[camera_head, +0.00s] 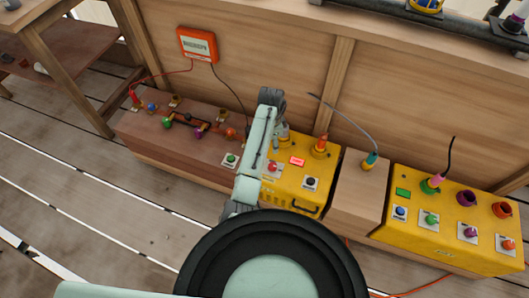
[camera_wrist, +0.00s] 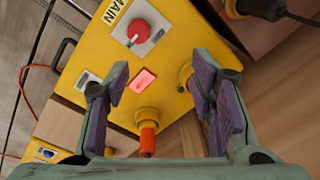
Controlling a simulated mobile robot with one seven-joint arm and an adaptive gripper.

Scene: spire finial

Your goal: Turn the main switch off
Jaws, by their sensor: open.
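The main switch (camera_wrist: 138,31) is a round red knob on a white plate, beside a black-lettered "MAIN" label (camera_wrist: 115,10). It sits on a yellow box (camera_wrist: 85,55), and also shows in the head view (camera_head: 273,168). Next to it a red indicator (camera_wrist: 143,80) is lit. My gripper (camera_wrist: 160,78) is open and empty, with purple-padded fingers over the box. In the wrist view the knob lies beyond the fingertips, between their lines and nearer the left finger. In the head view my arm hides most of the gripper.
An orange plug (camera_wrist: 148,138) and a yellow socket (camera_wrist: 186,74) stand up near the fingers. A black knob (camera_head: 311,183) is on the same box. A brown box (camera_head: 185,140) with several plugs stands left, a second yellow box (camera_head: 455,215) right. A wooden wall rises behind.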

